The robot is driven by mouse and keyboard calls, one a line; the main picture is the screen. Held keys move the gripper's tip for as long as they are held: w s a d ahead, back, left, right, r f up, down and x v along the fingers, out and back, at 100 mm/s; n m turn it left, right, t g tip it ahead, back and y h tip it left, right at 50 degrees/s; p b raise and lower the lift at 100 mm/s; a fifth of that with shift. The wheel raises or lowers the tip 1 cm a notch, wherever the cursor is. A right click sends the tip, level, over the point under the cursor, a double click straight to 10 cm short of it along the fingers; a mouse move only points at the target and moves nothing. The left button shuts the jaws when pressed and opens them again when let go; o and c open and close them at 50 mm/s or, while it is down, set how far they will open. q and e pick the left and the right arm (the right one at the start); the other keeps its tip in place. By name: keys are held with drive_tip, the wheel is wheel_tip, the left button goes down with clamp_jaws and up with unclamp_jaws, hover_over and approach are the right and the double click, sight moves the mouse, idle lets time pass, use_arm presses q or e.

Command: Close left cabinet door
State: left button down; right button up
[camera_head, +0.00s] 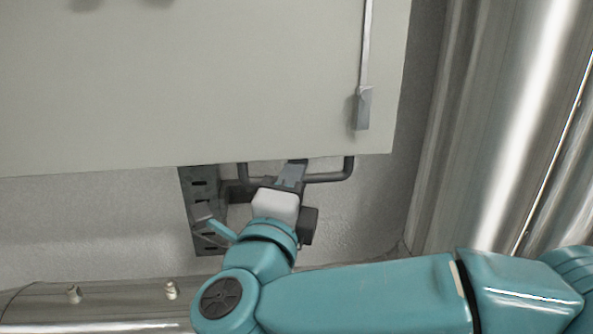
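A large pale grey cabinet door panel (200,90) fills the upper left and middle of the head view. A thin metal rod runs down near its right edge to a grey end piece (362,110). Below the panel's lower edge, a dark U-shaped bar (347,172) is partly visible. My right gripper (291,172) reaches up to the lower edge, overlapping the bar in the picture. Its fingertips are partly hidden at the panel's edge, and I cannot tell whether they touch or hold anything. My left gripper is out of view.
A dark slotted bracket (197,190) stands left of my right gripper. Large shiny metal pipes (510,120) rise on the right. Another metal pipe (110,300) with small fittings lies along the lower left. A grey wall (90,225) is behind.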

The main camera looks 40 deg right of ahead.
drive_tip(key=shift+d, duration=0.15)
clamp_jaws()
drive_tip(key=shift+s, duration=0.1)
